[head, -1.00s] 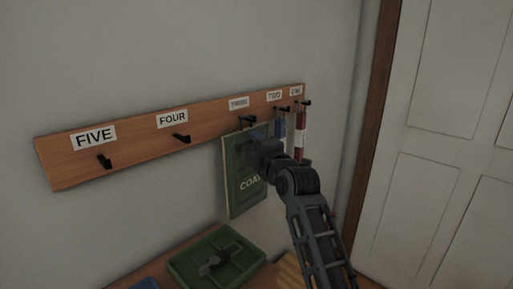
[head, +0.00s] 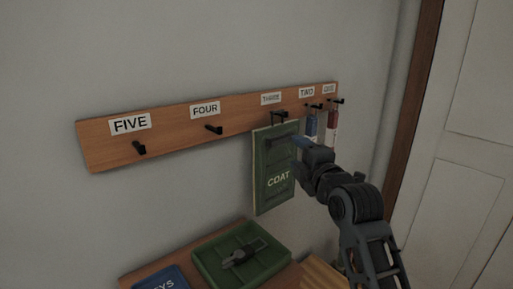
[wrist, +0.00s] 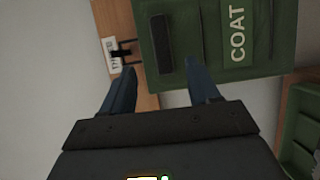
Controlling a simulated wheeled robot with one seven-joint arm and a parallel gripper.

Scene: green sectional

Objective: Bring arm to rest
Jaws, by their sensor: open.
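My gripper (head: 299,154) is at the end of my arm, in front of the green COAT panel (head: 273,188). In the wrist view its two fingers (wrist: 162,85) are spread apart with nothing between them. The COAT panel hangs at the hook under the THREE label (head: 271,98). It also shows in the wrist view (wrist: 205,35), turned sideways, with a dark bar on it. The fingers look apart from the panel, though the exact gap is hard to tell.
The wooden hook rail (head: 180,133) runs along the wall. A blue and a red item (head: 331,130) hang at TWO and ONE. Below are a green tray (head: 205,270) holding a dark object and a blue item (head: 160,278). A door stands at right.

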